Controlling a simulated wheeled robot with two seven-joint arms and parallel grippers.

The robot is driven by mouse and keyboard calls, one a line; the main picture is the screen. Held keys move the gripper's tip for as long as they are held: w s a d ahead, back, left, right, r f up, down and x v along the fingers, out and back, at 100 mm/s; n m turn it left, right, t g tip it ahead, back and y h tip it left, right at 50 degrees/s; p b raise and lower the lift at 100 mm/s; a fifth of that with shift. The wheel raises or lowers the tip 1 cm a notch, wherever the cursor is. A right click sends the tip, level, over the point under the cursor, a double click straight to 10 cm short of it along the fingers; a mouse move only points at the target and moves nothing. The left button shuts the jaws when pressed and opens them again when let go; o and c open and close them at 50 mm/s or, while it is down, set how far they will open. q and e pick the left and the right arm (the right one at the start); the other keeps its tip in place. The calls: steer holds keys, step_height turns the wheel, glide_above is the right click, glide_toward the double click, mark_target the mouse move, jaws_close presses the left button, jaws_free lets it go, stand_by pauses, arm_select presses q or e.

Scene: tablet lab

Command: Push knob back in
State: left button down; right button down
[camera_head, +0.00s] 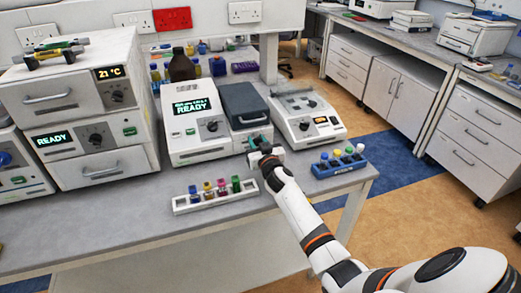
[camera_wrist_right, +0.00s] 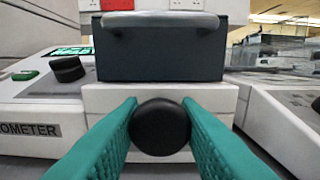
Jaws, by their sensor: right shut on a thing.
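The black round knob (camera_wrist_right: 160,127) sits on the pale front face of the instrument, below a dark grey lid with a handle (camera_wrist_right: 160,55). In the wrist view the teal fingers of my right gripper (camera_wrist_right: 160,115) stand on either side of the knob and are shut on it. In the head view my right gripper (camera_head: 260,145) is at the front of the white instrument (camera_head: 190,147) with a green READY display, under its dark lid (camera_head: 243,104); it hides the knob there. How far the knob stands out from the face cannot be told. My left gripper is not in view.
A white rack (camera_head: 215,203) with several coloured vials stands on the bench left of my right arm. A blue rack (camera_head: 340,168) of capped vials stands to its right. Another white instrument (camera_head: 305,117) is close on the right. Bare bench lies at the front left.

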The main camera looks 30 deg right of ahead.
steer(key=c, duration=1.4)
jaws_free()
steer(key=shift+w+r, duration=0.1)
steer(key=shift+r, duration=0.05)
steer(key=shift+o, duration=1.3)
steer(key=shift+w, duration=0.1)
steer(key=shift+w+f, duration=0.1)
steer(key=shift+f, duration=0.1)
steer(key=v, duration=1.2)
steer(key=shift+d, duration=0.1)
